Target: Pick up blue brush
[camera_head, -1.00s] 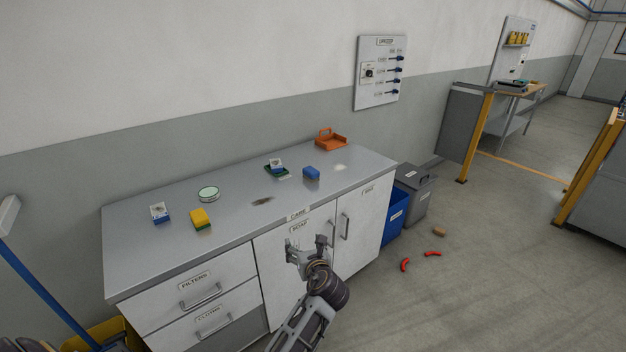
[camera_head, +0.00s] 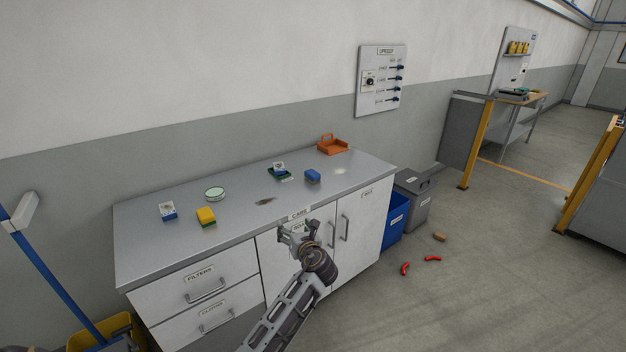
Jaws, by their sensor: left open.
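A small blue block-like item (camera_head: 312,176), which may be the blue brush, lies on the grey worktop (camera_head: 165,260) right of its middle; its bristles cannot be made out. My left gripper (camera_head: 303,229) is open and empty. In the picture it shows in front of the cabinet doors, below the worktop's front edge and below the blue item, clear of it. My right gripper is out of view.
Bins (camera_head: 396,218) stand right of the cabinet. A blue-handled tool (camera_head: 55,278) leans at left.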

